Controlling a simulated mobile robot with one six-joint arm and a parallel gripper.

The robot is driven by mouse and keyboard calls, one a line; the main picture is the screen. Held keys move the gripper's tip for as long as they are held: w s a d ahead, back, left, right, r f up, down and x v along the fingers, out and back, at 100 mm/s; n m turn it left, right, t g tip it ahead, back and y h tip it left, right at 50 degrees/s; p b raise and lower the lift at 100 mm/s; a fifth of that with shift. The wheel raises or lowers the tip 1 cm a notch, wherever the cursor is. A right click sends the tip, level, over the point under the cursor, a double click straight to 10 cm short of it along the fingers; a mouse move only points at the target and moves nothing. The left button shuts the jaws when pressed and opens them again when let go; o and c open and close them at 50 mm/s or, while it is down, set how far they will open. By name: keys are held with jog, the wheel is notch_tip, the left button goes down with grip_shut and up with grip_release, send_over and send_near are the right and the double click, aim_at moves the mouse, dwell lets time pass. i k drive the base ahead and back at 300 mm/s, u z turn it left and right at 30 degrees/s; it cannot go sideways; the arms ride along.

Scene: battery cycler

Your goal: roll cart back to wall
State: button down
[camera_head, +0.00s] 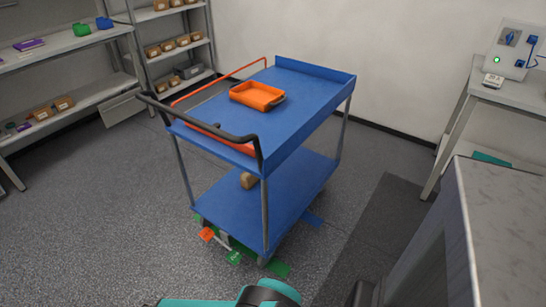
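The blue cart (306,100) stands in the middle of the floor with two blue shelves and grey legs. Its black push handle (210,131) is at the near left end, towards me. Part of my teal and black arm shows at the bottom edge, below and apart from the cart. My gripper's fingers are not in view.
Shelving with small boxes (175,45) stands at the left and back left. A bench with a grey powered box (515,50) is at the right, and a grey worktop (510,220) is at the near right. Green and orange floor pieces (235,257) lie by the cart's near wheels. A dark mat (375,235) lies right of the cart.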

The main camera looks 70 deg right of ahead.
aim_at(291, 175)
jog(key=u, duration=0.65)
jog(key=k, duration=0.15)
jog(key=z, duration=2.8)
